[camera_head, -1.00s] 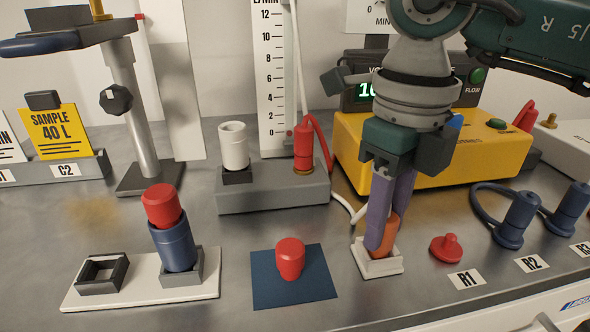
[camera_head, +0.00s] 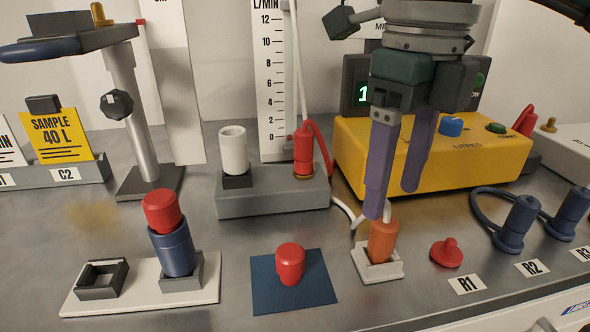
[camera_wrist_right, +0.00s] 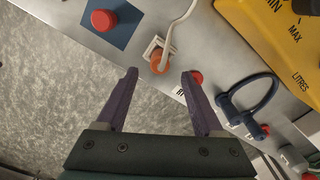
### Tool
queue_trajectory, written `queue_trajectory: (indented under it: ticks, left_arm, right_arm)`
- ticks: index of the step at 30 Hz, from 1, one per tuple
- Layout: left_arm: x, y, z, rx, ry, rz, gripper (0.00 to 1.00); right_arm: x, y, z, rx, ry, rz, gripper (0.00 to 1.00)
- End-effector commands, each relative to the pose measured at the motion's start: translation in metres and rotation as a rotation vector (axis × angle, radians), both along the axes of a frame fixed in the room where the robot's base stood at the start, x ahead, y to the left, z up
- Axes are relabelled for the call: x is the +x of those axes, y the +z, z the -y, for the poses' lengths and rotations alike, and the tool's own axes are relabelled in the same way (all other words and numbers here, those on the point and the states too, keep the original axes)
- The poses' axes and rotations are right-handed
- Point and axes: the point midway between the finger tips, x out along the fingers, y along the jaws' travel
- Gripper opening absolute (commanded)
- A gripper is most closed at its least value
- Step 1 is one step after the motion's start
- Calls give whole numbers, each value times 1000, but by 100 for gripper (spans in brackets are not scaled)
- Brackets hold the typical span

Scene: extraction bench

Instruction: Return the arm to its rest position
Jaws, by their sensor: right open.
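My right gripper (camera_head: 393,200) is open and empty, with its purple fingers spread above an orange plug (camera_head: 382,243). The orange plug stands in a white square holder (camera_head: 378,271) on the bench, with a pale tube rising from it. In the right wrist view, the gripper (camera_wrist_right: 160,85) has its two fingertips apart, with the orange plug (camera_wrist_right: 159,62) beyond and between them, not touching either. My left gripper is not in view.
A yellow pump box (camera_head: 430,165) stands behind the gripper. A red stopper (camera_head: 447,253) and blue connectors (camera_head: 517,222) lie to the right. A red cap (camera_head: 290,264) sits on a blue mat (camera_head: 262,293). A blue cylinder with red top (camera_head: 172,250) stands left.

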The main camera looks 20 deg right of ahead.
Motion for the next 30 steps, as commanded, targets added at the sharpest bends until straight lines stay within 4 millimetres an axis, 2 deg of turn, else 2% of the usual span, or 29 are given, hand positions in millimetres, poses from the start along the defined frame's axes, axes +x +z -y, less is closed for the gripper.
queue_trajectory:
  ticks: [3, 8, 22, 23, 26, 29, 30]
  left_arm:
    - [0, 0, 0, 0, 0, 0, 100]
    - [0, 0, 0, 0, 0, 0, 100]
    - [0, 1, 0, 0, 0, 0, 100]
    - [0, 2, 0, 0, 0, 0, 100]
    - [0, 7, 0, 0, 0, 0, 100]
    - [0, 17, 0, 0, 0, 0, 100]
    - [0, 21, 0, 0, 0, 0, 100]
  right_arm:
    - [1, 22, 0, 0, 1, 3, 69]
    - [0, 37, 0, 0, 1, 1, 69]
    - [-1, 39, -4, 15, 7, 0, 69]
    - [-1, 39, -9, 33, 16, 1, 69]
    - [-5, 37, -43, 170, 71, 7, 69]
    - [-16, 45, -107, 441, 147, 20, 69]
    - [-23, 55, -137, 583, 168, 25, 69]
